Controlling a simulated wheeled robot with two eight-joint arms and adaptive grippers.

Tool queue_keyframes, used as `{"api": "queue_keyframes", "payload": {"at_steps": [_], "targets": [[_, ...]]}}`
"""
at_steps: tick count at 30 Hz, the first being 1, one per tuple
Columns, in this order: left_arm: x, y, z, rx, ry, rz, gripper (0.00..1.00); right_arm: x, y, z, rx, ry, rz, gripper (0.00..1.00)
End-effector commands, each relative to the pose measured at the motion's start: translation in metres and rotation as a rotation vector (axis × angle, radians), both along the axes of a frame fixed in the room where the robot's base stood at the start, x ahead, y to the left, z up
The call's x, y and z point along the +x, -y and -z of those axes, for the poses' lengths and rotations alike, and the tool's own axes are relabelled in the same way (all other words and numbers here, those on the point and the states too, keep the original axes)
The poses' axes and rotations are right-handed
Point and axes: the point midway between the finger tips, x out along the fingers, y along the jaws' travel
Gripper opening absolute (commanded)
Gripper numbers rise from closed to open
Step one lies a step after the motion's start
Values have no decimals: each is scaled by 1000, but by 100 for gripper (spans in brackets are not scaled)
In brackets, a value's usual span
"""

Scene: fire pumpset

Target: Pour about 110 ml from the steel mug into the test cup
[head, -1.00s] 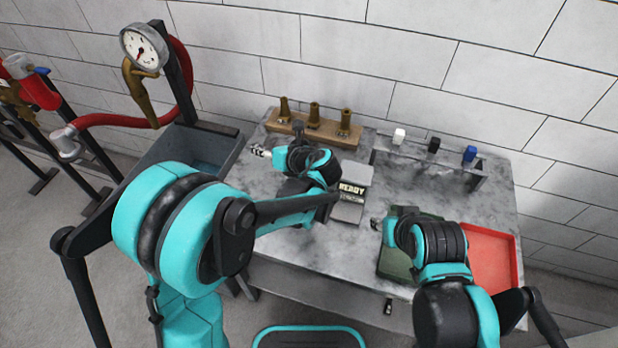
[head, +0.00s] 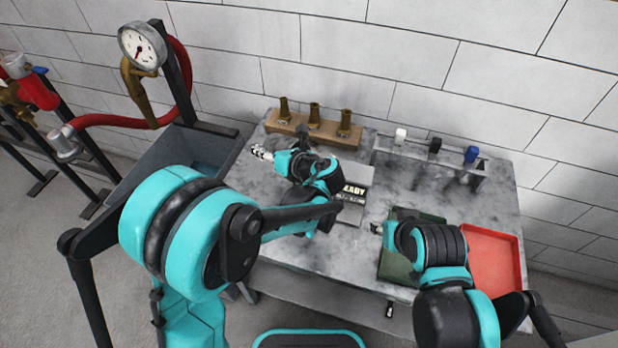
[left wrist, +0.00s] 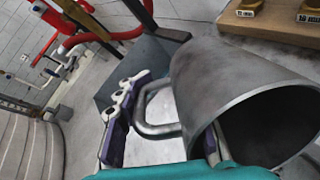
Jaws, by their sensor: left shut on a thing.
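The steel mug (left wrist: 205,80) fills the right of the left wrist view, its open mouth facing the lower right; the inside looks dark and no liquid can be made out. My left gripper (left wrist: 165,130) is shut on the mug at its handle side, with the looped handle (left wrist: 150,110) between the fingers. In the head view my left gripper (head: 262,153) is over the back left of the table, and my wrist hides most of the mug. I cannot make out the test cup.
A READY display unit (head: 352,203) lies beside my left wrist. Brass nozzles stand on a wooden block (head: 300,131) at the back. A rack (head: 430,160) with white, black and blue pieces is back right.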

Motion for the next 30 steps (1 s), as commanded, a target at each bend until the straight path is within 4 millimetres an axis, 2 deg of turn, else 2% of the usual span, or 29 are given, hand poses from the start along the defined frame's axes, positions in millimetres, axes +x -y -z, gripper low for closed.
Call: {"api": "queue_keyframes", "payload": {"at_steps": [30], "targets": [[-8,9,-8,90,84,1,0,0,0,18,0,0,0,40]]}}
